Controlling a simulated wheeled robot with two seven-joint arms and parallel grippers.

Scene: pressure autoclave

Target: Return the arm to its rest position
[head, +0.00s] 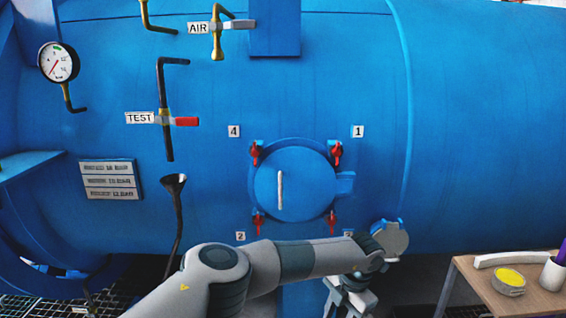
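My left arm reaches in from the bottom left, bends at the elbow and stretches right across the front of the blue autoclave (480,150), below its round door. My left gripper (349,303) hangs down from the wrist at the bottom edge, left of the table. Its fingertips are cut off, so whether it is open or shut is unclear. Nothing is seen held in it. The small blue door (315,182) is seated flat in its frame, with red clamps around it and a pale upright handle. My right gripper is out of view.
A wooden table (470,284) at the lower right holds a pale curved piece (506,259), a tin of yellow stuff (509,281) and a white cup (552,274). A gauge (58,62), valve pipes and a black funnel (174,184) stick out at the left.

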